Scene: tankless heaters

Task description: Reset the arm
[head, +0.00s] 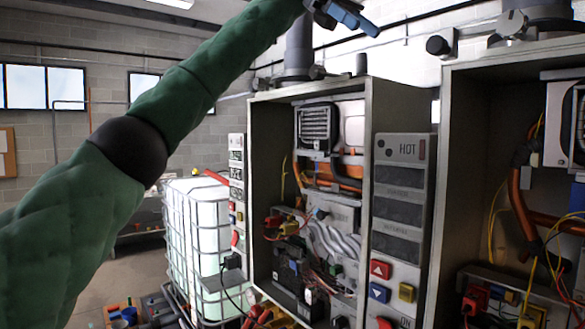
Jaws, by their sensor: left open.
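My left arm, in a green padded sleeve with a black elbow, comes in from the left and reaches up across the head view. My left gripper (352,17) is at the top edge, partly cut off, with blue fingers. It is open and looks empty, above the open heater cabinet (257,190) and apart from it. My right gripper is not in view.
A second open cabinet (450,150) stands at the right. Between them is a control panel (398,240) with colored buttons. A white caged tank (205,235) stands left of the first cabinet. Pipes (299,50) rise above the cabinets. Coloured items lie on the floor at the bottom left.

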